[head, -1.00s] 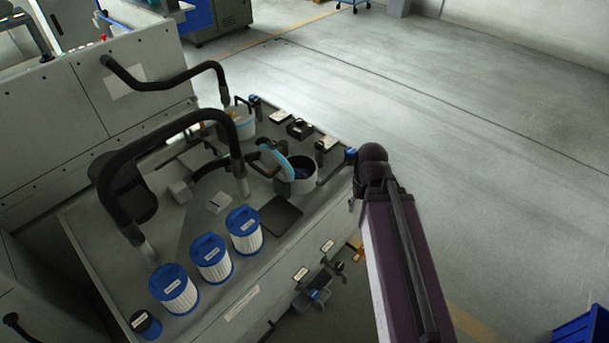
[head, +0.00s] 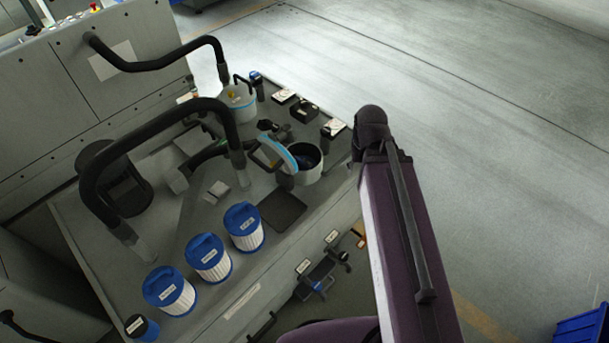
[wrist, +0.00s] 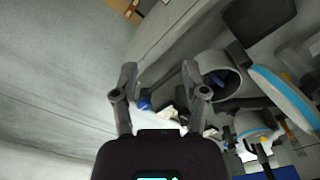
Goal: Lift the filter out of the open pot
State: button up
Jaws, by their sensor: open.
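The open pot (head: 309,172) is a pale round pot near the bench's right edge, with its blue-rimmed lid (head: 277,154) tilted up at its left. Inside it a dark blue shape (head: 306,157), seemingly the filter, is mostly hidden by the wall. In the wrist view the pot (wrist: 207,67) lies at upper right, its mouth facing right, with blue (wrist: 217,77) inside and the lid (wrist: 283,97) beyond. My gripper (wrist: 160,75) is open and empty, its right finger beside the pot's outer wall. In the head view my arm hides the gripper.
Three blue-capped filters (head: 208,257) stand along the bench front. A dark flat pad (head: 283,211) lies before the pot. Two black hoses (head: 160,110) arch over the bench. Another pale pot (head: 240,103) stands at the back. Open floor (head: 480,150) lies to the right.

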jog(key=shift+o, duration=0.6)
jog(key=w+a+f+n+t+b, duration=0.1)
jog(key=w+a+f+n+b, duration=0.2)
jog(key=w+a+n, duration=0.2)
jog(key=w+a+f+n+t+b, duration=0.1)
jog(key=w+a+f+n+b, duration=0.3)
jog(key=w+a, duration=0.7)
jog(key=shift+w+n, duration=0.8)
jog(key=shift+w, duration=0.15)
jog(key=shift+f+b, duration=0.2)
jog(key=shift+b, duration=0.15)
jog(key=b, duration=0.7)
send_over(301, 161)
jog(key=f, duration=0.5)
jog(key=s+f, duration=0.1)
jog(key=f, duration=0.1)
jog(key=shift+f, duration=0.15)
jog(key=shift+w+f+b, duration=0.15)
jog(key=shift+f+b, duration=0.3)
jog(key=shift+b, duration=0.15)
jog(key=shift+f, duration=0.1)
